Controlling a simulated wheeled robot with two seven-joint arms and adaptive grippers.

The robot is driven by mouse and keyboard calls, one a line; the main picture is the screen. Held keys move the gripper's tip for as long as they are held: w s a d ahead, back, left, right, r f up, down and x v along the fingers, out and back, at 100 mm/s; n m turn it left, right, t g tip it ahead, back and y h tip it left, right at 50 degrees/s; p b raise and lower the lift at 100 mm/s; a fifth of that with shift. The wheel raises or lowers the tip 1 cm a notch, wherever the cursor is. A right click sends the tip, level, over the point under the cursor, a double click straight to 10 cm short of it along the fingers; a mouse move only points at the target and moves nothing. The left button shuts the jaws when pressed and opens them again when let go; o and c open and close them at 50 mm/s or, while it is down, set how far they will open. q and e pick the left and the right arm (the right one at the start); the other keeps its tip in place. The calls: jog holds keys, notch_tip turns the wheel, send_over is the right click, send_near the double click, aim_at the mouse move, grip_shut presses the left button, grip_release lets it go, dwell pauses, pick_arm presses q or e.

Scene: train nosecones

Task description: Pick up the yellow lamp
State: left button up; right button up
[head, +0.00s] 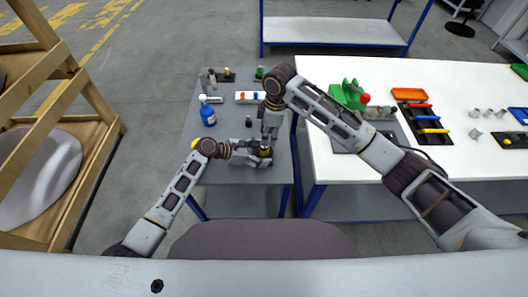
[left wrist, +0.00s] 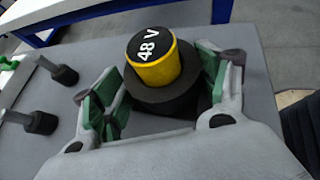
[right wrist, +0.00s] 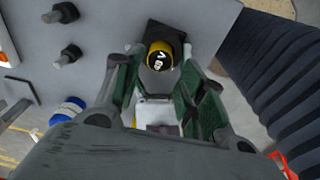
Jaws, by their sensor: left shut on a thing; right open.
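The yellow lamp (left wrist: 155,65) has a yellow side, a black top marked "48 V" and a wider black base. It stands upright in the left wrist view. My left gripper (left wrist: 158,98) is shut on the lamp's black lower part, one finger on each side; the exact contact is partly hidden. My right gripper (right wrist: 158,78) is open and empty, pointing down at the lamp (right wrist: 160,57) from above.
A blue bottle (head: 207,114) stands on the grey table (head: 222,173), left of the arms. Several small posts (left wrist: 42,122) and parts stand around. A white table (head: 345,74) to the right holds a green fixture (head: 347,95) and trays. A wooden rack (head: 75,150) is at the left.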

aim_at(264, 147)
pick_arm(q)
jog(key=shift+a+f, duration=0.1)
jog(key=shift+f, duration=0.1)
pick_arm(e)
jog(key=shift+a+f, duration=0.1)
jog(key=shift+f, duration=0.65)
jog(key=shift+a+f, duration=0.2)
jog(key=shift+f, duration=0.65)
jog(key=shift+a+f, duration=0.2)
jog(key=shift+f, duration=0.65)
jog(key=shift+a+f, duration=0.2)
jog(key=shift+f, duration=0.65)
jog(key=c, duration=0.7)
jog(key=shift+r, duration=0.1)
jog(key=shift+c, duration=0.2)
notch_tip(264, 147, up, 10)
pick_arm(q)
jog(key=o, duration=0.9)
jog(key=shift+r, duration=0.1)
